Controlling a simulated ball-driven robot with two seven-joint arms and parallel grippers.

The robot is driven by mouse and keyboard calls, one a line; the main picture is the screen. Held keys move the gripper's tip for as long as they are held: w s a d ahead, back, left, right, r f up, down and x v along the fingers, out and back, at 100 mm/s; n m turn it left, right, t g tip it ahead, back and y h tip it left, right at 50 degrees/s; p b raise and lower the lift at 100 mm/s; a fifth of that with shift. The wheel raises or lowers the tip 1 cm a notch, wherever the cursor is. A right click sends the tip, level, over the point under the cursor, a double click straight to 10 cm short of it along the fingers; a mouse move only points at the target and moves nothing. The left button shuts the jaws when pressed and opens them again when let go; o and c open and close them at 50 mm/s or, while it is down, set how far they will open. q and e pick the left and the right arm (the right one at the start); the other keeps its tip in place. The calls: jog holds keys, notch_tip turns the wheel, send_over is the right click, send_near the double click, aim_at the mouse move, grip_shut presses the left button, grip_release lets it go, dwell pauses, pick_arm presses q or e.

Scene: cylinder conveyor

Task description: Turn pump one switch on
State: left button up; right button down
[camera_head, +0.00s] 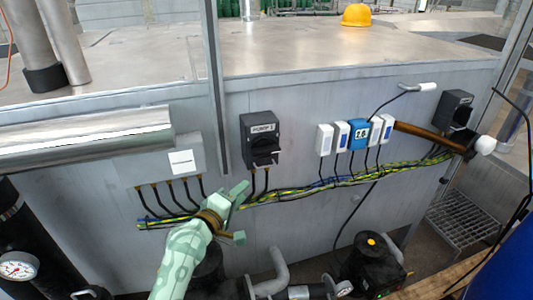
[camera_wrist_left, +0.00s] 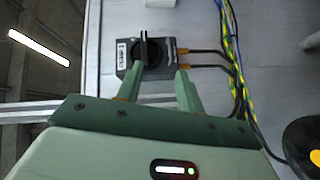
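The pump one switch (camera_head: 262,140) is a dark box labelled "PUMP 1" on the grey cabinet front. It also shows in the left wrist view (camera_wrist_left: 145,52), with its black knob standing between the lines of my fingers. The knob lies crosswise to the cables leaving the box. My left gripper (camera_head: 243,212) is below and a little left of the switch in the head view. In the left wrist view the gripper (camera_wrist_left: 158,77) has its two green fingers apart with nothing between them. I cannot tell whether a fingertip touches the box. My right gripper is not in view.
A second dark switch box (camera_head: 457,110) is at the right. Small white and blue modules (camera_head: 358,136) sit between. Yellow-green and blue cables (camera_head: 310,189) run below the switch. A grey box (camera_head: 170,163) and a large metal pipe (camera_head: 85,138) are at the left.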

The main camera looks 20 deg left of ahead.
aim_at(264, 155)
pick_arm(q)
jog(key=w+n+b, duration=0.1)
jog(key=w, duration=0.4)
jog(key=w+d+r+n+b, duration=0.1)
jog(key=w, duration=0.5)
jog(key=w+n+t+b, duration=0.1)
jog(key=w, duration=0.4)
jog(key=shift+w+d+r+y, duration=0.3)
jog(key=shift+w+d, duration=0.05)
jog(key=shift+w+d+r, duration=0.1)
jog(key=shift+w+d, duration=0.05)
jog(key=shift+w, duration=0.55)
grip_shut()
